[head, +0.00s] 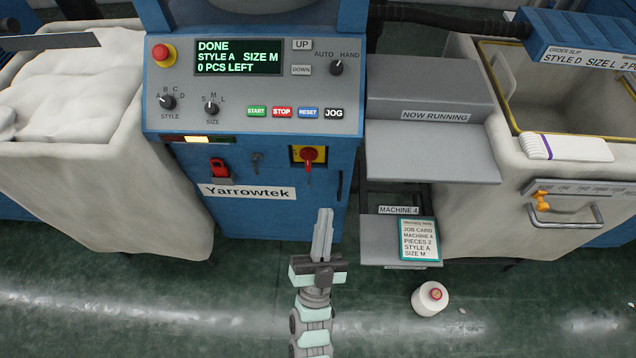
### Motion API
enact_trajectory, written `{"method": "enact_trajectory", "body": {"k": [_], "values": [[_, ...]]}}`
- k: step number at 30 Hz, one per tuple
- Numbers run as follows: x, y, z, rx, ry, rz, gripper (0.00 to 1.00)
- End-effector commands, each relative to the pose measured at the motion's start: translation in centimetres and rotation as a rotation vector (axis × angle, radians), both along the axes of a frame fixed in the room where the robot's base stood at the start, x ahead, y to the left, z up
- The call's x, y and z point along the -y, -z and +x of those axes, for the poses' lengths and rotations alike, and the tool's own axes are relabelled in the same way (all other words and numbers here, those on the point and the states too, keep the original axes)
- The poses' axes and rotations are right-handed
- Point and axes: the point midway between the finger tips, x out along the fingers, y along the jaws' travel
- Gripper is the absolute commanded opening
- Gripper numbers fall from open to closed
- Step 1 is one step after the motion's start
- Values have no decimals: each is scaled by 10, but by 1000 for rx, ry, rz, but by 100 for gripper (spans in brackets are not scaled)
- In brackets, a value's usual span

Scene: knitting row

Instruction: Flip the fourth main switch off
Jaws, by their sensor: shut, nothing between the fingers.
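The main switch (309,156) is a red rotary handle on a yellow plate, low on the front of the blue Yarrowtek machine (185,185). Its handle looks about upright; I cannot read its markings. The label "MACHINE 4" (398,210) is on the grey stand beside this machine. The machine's display (238,57) reads DONE, STYLE A, SIZE M, 0 PCS LEFT. My gripper (325,212) is shut and empty. It points up the picture, just below the switch in this view, and appears apart from it.
A job card (417,239) lies on the grey stand (375,228). A white cone (429,298) stands on the floor. Fabric bins flank the machine; floor in front is mostly clear.

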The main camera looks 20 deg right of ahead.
Motion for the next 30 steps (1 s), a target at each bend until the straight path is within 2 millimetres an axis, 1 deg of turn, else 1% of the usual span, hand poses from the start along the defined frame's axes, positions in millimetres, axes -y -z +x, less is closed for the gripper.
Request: {"method": "enact_trajectory", "body": {"k": [1,2,3,5,6,8,9,10,12,15,19,22,25,27,30], "values": [[27,29,7,-49,28,78,0],[42,42,11,-80,36,129,0],[59,59,17,-122,43,199,0],[83,84,23,-175,48,303,0],[96,102,27,-207,45,376,0],[113,125,32,-247,33,482,0],[122,141,35,-270,20,552,0],[127,151,37,-285,6,605,0],[136,172,43,-308,-32,722,0],[141,195,52,-325,-109,879,0],[136,210,68,-324,-249,1055,0],[128,207,80,-309,-377,1156,0],[118,193,90,-283,-507,1222,0],[112,180,94,-268,-588,1247,0],[105,164,98,-248,-677,1262,0]]}}
